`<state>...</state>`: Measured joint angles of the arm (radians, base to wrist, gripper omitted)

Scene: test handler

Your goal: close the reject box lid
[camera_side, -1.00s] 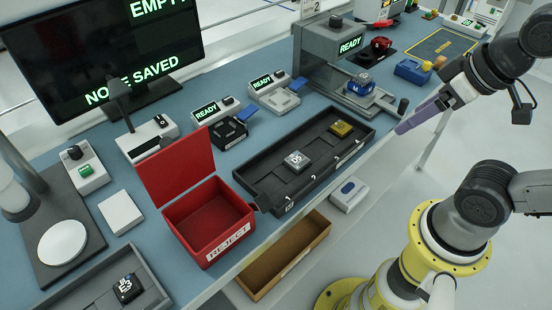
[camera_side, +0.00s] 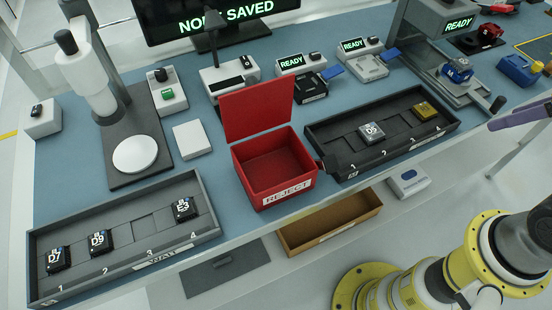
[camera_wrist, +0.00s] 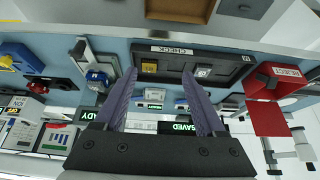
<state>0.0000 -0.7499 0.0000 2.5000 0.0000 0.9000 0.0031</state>
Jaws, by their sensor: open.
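The red reject box (camera_side: 290,193) stands on the blue bench in the side view, its inside visible and apparently empty. Its red lid (camera_side: 257,107) stands upright at the back, wide open. The wrist view shows the box (camera_wrist: 258,82) at the right, with the lid (camera_wrist: 268,118) hanging below it in the picture. My gripper (camera_wrist: 160,71) is open and empty in the wrist view, apart from the box and lid. In the side view only a purple finger (camera_side: 520,115) shows at the right edge, right of the check tray; the other finger is hidden.
The check tray (camera_side: 345,133) sits right beside the box and holds a grey and a yellow block. The wait tray (camera_side: 195,243) with several dark blocks lies at the front left. A white pad (camera_side: 192,139) is left of the lid. Ready devices (camera_side: 302,65) stand behind.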

